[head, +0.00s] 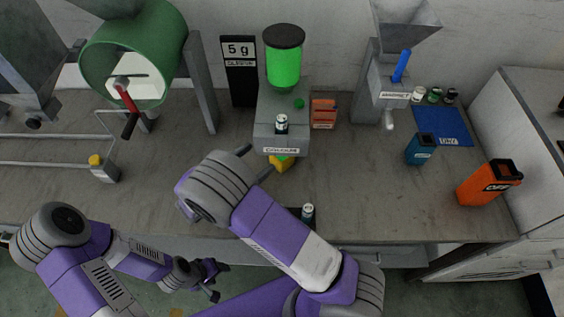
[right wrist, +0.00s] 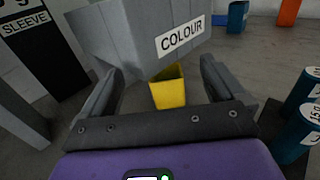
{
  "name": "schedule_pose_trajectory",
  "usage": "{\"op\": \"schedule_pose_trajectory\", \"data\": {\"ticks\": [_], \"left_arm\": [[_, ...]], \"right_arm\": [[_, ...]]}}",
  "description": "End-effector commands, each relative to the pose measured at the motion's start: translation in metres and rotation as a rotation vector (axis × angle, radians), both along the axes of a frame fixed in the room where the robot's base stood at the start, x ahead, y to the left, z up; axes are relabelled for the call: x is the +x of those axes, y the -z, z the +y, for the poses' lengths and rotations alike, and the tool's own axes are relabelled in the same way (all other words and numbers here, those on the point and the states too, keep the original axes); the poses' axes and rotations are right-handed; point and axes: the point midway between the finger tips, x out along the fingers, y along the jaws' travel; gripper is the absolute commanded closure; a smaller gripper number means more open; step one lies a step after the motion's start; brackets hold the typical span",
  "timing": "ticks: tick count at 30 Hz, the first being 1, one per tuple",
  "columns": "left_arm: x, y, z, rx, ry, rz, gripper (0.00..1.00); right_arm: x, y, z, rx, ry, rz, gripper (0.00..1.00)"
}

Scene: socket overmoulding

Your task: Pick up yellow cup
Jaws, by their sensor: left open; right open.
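In the right wrist view the yellow cup (right wrist: 168,88) is upright beyond and between the fingers, apart from both. My right gripper (right wrist: 160,85) is open and empty, facing the cup; in the head view its fingers (head: 258,160) reach towards the dispenser's front, partly hidden by my arm. My left gripper (head: 215,280) is open and empty, low in front of the bench.
The dispenser body overhangs the cup. A small cylinder (head: 308,213) stands at the bench's front edge, and teal cylinders (right wrist: 301,115) show at the wrist view's right. A blue container (head: 420,149) and an orange one (head: 488,184) stand right. The bench between is clear.

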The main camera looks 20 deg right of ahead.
Motion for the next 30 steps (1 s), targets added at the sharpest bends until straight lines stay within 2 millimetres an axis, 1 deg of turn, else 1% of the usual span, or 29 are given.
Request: {"op": "schedule_pose_trajectory", "data": {"ticks": [9, 12, 20, 27, 30], "left_arm": [[0.000, 0.020, 0.000, 0.000, 0.000, 0.000, 0.44], [0.000, 0.024, 0.000, 0.000, 0.000, 0.000, 0.44], [0.000, 0.024, 0.000, 0.000, 0.000, 0.000, 0.44], [0.000, 0.031, 0.000, 0.000, 0.000, 0.000, 0.44], [0.000, 0.032, 0.000, 0.000, 0.000, 0.000, 0.44]], "right_arm": [[0.000, 0.064, -0.001, -0.001, 0.001, 0.004, 0.04], [0.000, 0.079, 0.000, -0.001, 0.001, 0.002, 0.04], [0.006, 0.076, -0.019, 0.000, 0.002, 0.001, 0.04], [0.019, 0.077, -0.057, 0.002, 0.004, 0.001, 0.04], [0.023, 0.076, -0.067, 0.000, 0.003, 0.001, 0.04]]}}
